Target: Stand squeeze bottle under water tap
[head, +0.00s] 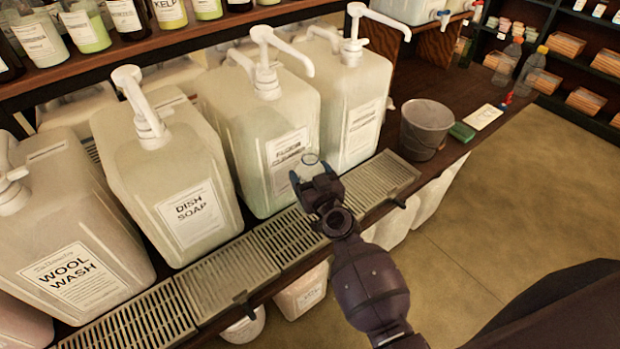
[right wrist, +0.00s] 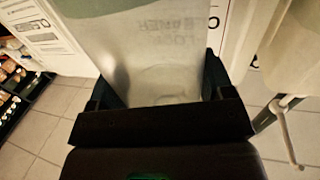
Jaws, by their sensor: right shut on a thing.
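My right gripper (head: 315,182) is shut on a clear squeeze bottle (head: 311,164), in front of the floor cleaner jug. My own gripper hides most of the bottle in the head view. In the right wrist view the see-through bottle (right wrist: 165,85) stands between the two dark fingers, and blurred lettering shows through it. At the top right of the head view a white container (head: 410,8) has small taps at its lower edge; a blue-handled tap (head: 444,17) shows best. I cannot tell which tap is for water. My left gripper is not in view.
Large pump jugs, including wool wash (head: 75,240), dish soap (head: 165,180) and floor cleaner (head: 265,140), line the counter behind slatted drip trays (head: 225,276). A grey bucket (head: 425,128), a green sponge (head: 462,132) and clear bottles (head: 507,63) stand farther right.

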